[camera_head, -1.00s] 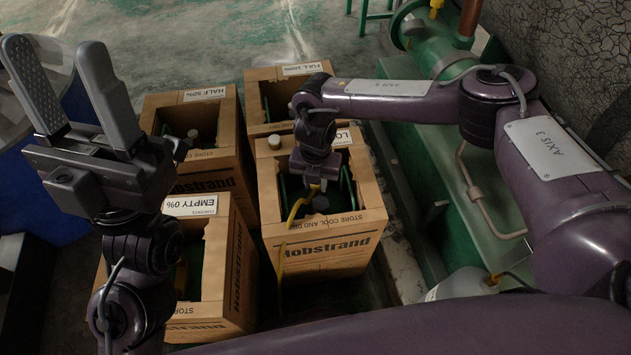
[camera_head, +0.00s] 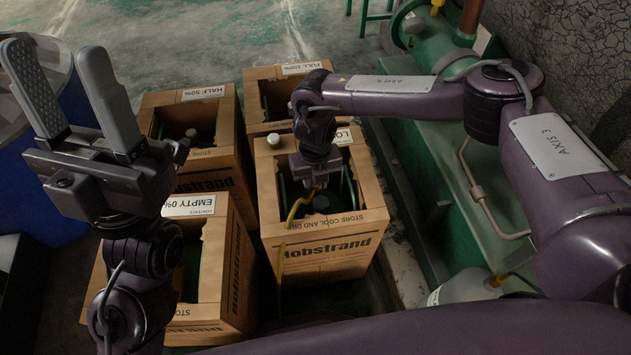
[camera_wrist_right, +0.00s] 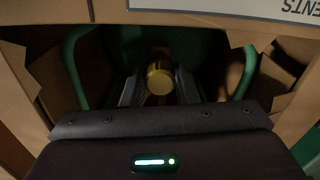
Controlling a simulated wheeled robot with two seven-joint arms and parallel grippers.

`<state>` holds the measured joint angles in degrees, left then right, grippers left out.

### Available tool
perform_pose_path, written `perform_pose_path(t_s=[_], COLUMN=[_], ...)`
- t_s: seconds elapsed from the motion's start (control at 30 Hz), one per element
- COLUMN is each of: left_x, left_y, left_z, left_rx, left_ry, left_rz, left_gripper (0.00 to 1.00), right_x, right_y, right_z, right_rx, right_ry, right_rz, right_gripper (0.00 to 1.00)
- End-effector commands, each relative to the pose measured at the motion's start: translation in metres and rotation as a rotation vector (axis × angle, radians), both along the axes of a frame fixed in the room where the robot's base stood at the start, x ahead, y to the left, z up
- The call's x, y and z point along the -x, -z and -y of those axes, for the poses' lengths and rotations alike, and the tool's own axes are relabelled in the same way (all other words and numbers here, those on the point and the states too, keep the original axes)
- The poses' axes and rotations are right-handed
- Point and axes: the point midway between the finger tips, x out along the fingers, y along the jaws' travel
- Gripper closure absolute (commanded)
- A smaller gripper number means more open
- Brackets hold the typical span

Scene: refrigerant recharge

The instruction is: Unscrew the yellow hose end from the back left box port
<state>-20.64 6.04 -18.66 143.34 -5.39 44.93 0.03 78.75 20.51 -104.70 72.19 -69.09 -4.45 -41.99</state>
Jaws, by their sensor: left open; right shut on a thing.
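My right gripper (camera_head: 316,186) reaches down into the front right box (camera_head: 322,250), whose label is partly hidden and begins "LO". In the right wrist view its fingers (camera_wrist_right: 160,92) are shut on a round brass-yellow fitting (camera_wrist_right: 160,80), apparently the yellow hose end, in front of a dark green cylinder. The yellow hose (camera_head: 292,212) hangs from beside this gripper over the box's front. The back left box (camera_head: 212,184), marked HALF 50%, has no gripper at it, and its port is not visible. My left gripper (camera_head: 62,95) is open, empty and raised, fingers up, at the left.
A box marked FULL (camera_head: 262,128) stands at the back right and one marked EMPTY 0% (camera_head: 212,300) at the front left. Green machinery (camera_head: 440,185) runs along the right.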

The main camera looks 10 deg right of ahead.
Motion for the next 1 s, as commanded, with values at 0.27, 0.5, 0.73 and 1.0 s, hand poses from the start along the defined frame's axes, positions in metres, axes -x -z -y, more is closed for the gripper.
perform_pose_path(t_s=[0.27,0.5,0.73,1.0], left_x=[0.000,0.000,0.000,0.000], left_y=[-0.004,-0.015,-0.025,-0.037], left_z=[0.000,0.000,0.000,0.000], left_rx=[0.000,0.000,0.000,0.000], left_ry=[0.000,0.000,0.000,0.000], left_rz=[0.000,0.000,0.000,0.000], left_gripper=[0.50,0.50,0.50,0.50], right_x=[0.000,0.000,0.000,0.000], right_y=[-0.003,-0.016,-0.027,-0.041], right_z=[0.000,0.000,0.000,0.000], right_rx=[0.000,0.000,0.000,0.000], right_ry=[0.011,0.011,0.012,0.012], right_rz=[0.000,0.000,0.000,0.000], right_gripper=[0.95,0.95,0.95,0.95])
